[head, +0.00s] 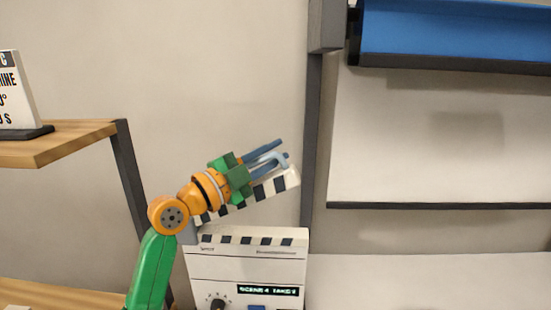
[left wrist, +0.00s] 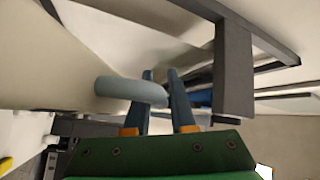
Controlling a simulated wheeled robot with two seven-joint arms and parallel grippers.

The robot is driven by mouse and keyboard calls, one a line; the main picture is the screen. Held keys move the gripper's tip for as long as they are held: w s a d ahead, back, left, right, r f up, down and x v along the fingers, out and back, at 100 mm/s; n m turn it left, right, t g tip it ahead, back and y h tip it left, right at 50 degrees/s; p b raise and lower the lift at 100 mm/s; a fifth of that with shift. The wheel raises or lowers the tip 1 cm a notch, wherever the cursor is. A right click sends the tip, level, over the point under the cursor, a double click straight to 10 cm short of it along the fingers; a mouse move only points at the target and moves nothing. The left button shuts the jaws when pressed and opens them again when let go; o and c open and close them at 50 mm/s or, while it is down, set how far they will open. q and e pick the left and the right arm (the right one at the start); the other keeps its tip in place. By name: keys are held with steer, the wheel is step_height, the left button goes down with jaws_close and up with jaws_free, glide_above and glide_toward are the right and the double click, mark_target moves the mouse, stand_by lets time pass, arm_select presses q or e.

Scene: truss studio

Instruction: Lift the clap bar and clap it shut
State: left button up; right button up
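The white clapperboard (head: 245,265) stands upright at the lower middle of the head view. Its striped clap bar (head: 282,182) is raised, sloping up to the right with a wedge gap above the board's striped top edge. A pale grey-blue handle (head: 274,158) is on the bar; it also shows in the left wrist view (left wrist: 130,90). The handle hides part of one finger in the wrist view. The bar's hinge end is partly behind my left arm. My right gripper is not in view.
A wooden shelf (head: 75,134) with a dark post and a lettered sign (head: 14,92) stands at the left. A dark upright post (head: 312,140) rises just right of the gripper. A blue roll (head: 455,32) and white panel (head: 440,140) are at the right.

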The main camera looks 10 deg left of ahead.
mark_target(255, 165)
arm_select(q)
steer(key=shift+a, duration=0.1)
steer(key=shift+s+a+f+b, duration=0.15)
steer(key=shift+s+f+b, duration=0.05)
steer(key=shift+s+b, duration=0.1)
steer(key=b+v, duration=0.3)
steer(key=v, duration=0.3)
steer(key=shift+a+f, duration=0.1)
steer(key=shift+s+a, duration=0.1)
steer(key=shift+s, duration=0.15)
steer(key=shift+r, duration=0.2)
steer(key=shift+f, duration=0.1)
